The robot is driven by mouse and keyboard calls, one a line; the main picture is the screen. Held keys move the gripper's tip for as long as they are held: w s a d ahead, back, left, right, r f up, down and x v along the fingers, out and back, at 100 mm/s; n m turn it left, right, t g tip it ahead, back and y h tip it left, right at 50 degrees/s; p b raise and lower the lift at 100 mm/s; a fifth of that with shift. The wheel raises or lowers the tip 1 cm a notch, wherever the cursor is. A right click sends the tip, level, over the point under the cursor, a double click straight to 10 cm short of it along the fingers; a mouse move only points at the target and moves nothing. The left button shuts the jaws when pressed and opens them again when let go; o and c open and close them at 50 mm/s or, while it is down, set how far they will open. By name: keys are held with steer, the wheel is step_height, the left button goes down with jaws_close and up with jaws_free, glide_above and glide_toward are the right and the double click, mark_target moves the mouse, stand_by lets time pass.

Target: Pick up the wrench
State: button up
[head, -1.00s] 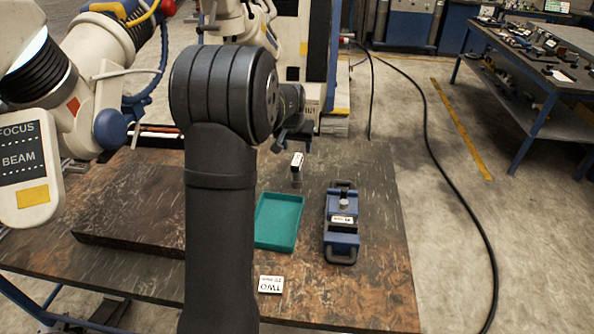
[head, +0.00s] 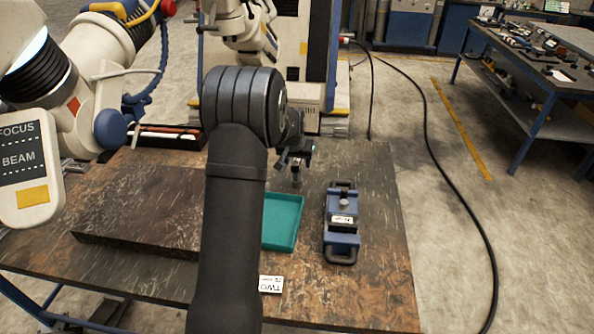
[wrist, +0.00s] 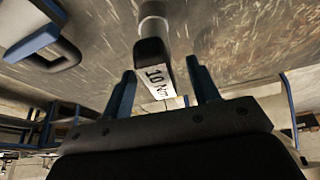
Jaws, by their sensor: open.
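The wrench (wrist: 152,52) stands upright on the table, with a dark upper end and a white label reading "10 Nm" in the wrist view. In the head view only its lower part (head: 296,179) shows below my gripper (head: 294,158); the top is hidden. In the wrist view my gripper (wrist: 161,75) is open, with one blue finger on each side of the wrench's labelled end. A gap shows on both sides, and I see no contact. How deep the wrench sits between the fingers is hard to tell.
A teal tray (head: 284,222) stands close in front of the wrench, partly hidden by my arm. A blue fixture with black handles (head: 341,243) is to its right. A white card (head: 270,284) lies near the front edge. A dark slab (head: 130,215) lies at left.

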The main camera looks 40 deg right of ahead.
jaws_close()
steer(key=shift+r, duration=0.1)
steer(key=shift+r, duration=0.55)
steer(key=r, duration=0.1)
steer(key=s+r, duration=0.1)
steer(key=r, duration=0.1)
steer(key=shift+s+d+r, duration=0.1)
steer(key=shift+d+r, duration=0.1)
steer(key=shift+r, duration=0.1)
steer(key=s+r+m+g, duration=0.1)
steer(key=s+r+m, duration=0.2)
steer(key=s, duration=0.3)
steer(key=s+r+m+g, duration=0.1)
steer(key=s+r+m, duration=0.2)
steer(key=s, duration=0.4)
steer(key=s+r+m+g+h, duration=0.1)
steer(key=s+r+m, duration=0.2)
steer(key=s+r, duration=0.2)
steer(key=shift+s, duration=1.2)
steer(key=shift+r, duration=0.1)
